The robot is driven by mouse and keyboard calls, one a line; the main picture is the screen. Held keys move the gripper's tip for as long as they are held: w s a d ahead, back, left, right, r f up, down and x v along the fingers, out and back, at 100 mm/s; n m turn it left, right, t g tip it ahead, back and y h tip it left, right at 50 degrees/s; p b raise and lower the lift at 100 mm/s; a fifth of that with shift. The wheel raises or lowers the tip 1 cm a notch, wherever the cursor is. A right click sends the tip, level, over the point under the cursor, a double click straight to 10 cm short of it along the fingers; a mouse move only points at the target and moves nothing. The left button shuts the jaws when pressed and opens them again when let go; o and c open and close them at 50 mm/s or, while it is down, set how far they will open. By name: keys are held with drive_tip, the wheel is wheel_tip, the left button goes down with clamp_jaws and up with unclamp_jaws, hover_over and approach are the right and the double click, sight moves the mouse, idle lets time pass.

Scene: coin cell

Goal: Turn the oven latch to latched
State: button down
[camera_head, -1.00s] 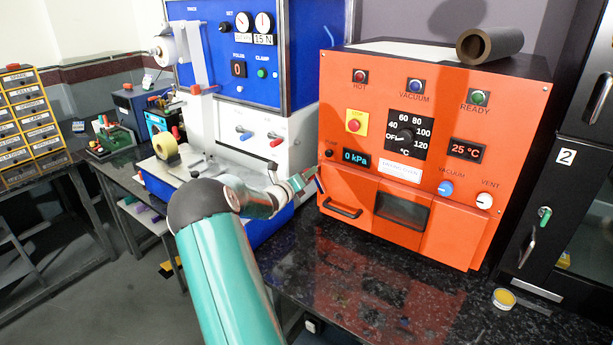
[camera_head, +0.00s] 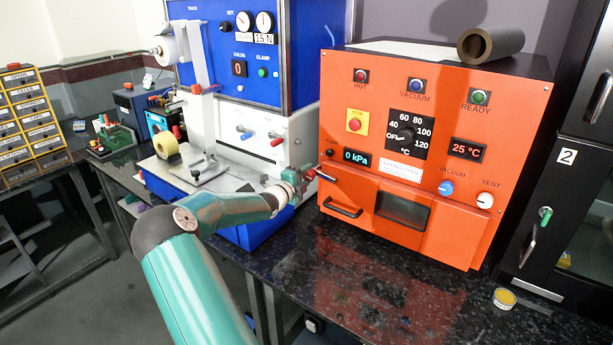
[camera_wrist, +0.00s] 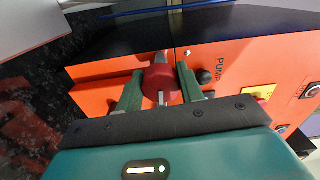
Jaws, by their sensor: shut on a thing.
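The orange oven (camera_head: 465,120) stands on the dark bench, its door (camera_head: 365,205) closed against the front. The oven latch has a red knob (camera_head: 310,174) at the oven's front left edge, with a dark bar running from it to the right across the front. My gripper (camera_head: 303,182) comes in from the left at the knob. In the wrist view, the green fingers of my gripper (camera_wrist: 158,88) are shut on the red knob (camera_wrist: 160,84), one on each side. A metal pin shows at the knob's middle.
The blue and white press (camera_head: 245,100) stands close on the left of the oven. A black cabinet (camera_head: 570,130) is on the right. A small round yellow tin (camera_head: 504,298) lies on the bench. The bench before the oven is clear.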

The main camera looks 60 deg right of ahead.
drive_tip(key=shift+n, duration=0.6)
drive_tip(key=c, duration=0.9)
unclamp_jaws()
drive_tip(key=shift+a, duration=0.1)
drive_tip(key=w+a, duration=0.2)
drive_tip(key=a, duration=1.1)
drive_tip(key=shift+a, duration=0.25)
